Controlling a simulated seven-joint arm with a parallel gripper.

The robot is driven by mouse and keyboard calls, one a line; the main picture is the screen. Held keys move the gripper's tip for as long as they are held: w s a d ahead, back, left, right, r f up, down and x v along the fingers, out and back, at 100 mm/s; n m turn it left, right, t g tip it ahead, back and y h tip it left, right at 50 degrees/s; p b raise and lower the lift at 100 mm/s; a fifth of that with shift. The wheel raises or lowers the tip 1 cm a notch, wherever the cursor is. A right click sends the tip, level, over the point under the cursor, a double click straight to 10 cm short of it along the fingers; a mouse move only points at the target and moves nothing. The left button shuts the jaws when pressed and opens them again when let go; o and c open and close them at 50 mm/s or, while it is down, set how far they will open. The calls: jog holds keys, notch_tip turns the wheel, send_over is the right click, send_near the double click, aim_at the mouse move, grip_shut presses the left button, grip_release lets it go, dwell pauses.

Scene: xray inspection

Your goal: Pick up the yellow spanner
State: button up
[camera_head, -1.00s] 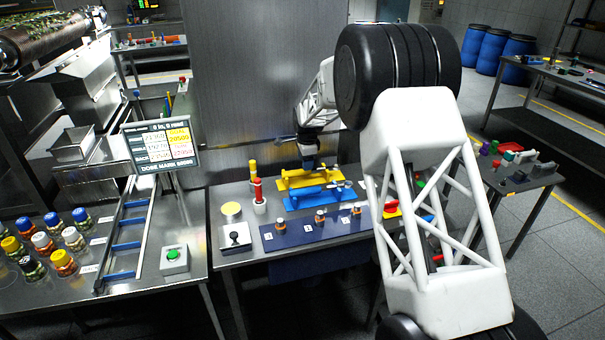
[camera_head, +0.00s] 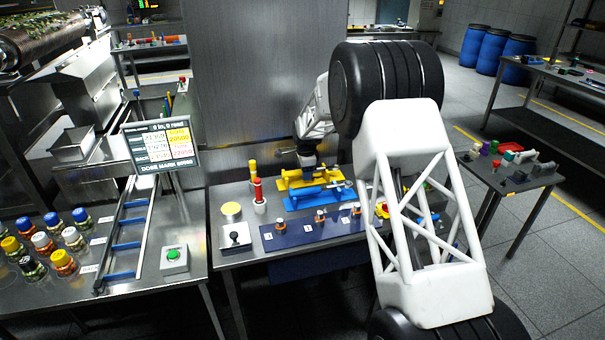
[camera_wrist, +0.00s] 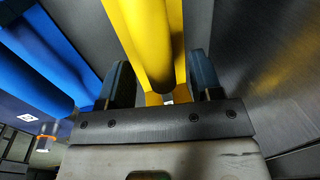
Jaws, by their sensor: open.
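My gripper (camera_head: 308,167) points down just above the yellow piece. In the camera_wrist view, my gripper (camera_wrist: 160,85) is open, with one dark finger on each side of a long, rounded yellow bar (camera_wrist: 148,40). The bar runs between the fingers, and its lower end is near the palm. I see no finger closed on it. The blue tool (camera_wrist: 45,55) lies to the left of the left finger.
A blue mat (camera_head: 300,232) with several small orange-and-white pieces lies in front of the tools. A red-capped stick (camera_head: 258,190) stands upright to their left. A tall metal panel (camera_head: 255,90) rises behind the bench. A blue-railed rack (camera_head: 125,230) lies further left.

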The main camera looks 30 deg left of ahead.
dwell(0.3)
grip_shut()
jog(key=shift+r, duration=0.2)
jog(key=shift+r, duration=1.7)
jog(key=s+d+r, duration=0.1)
jog(key=s+d, duration=0.9)
jog(key=s, duration=0.2)
jog(key=shift+s+r, duration=0.15)
jog(key=shift+s, duration=0.05)
jog(key=c, duration=0.6)
grip_release()
jog(key=shift+c, duration=0.2)
grip_shut()
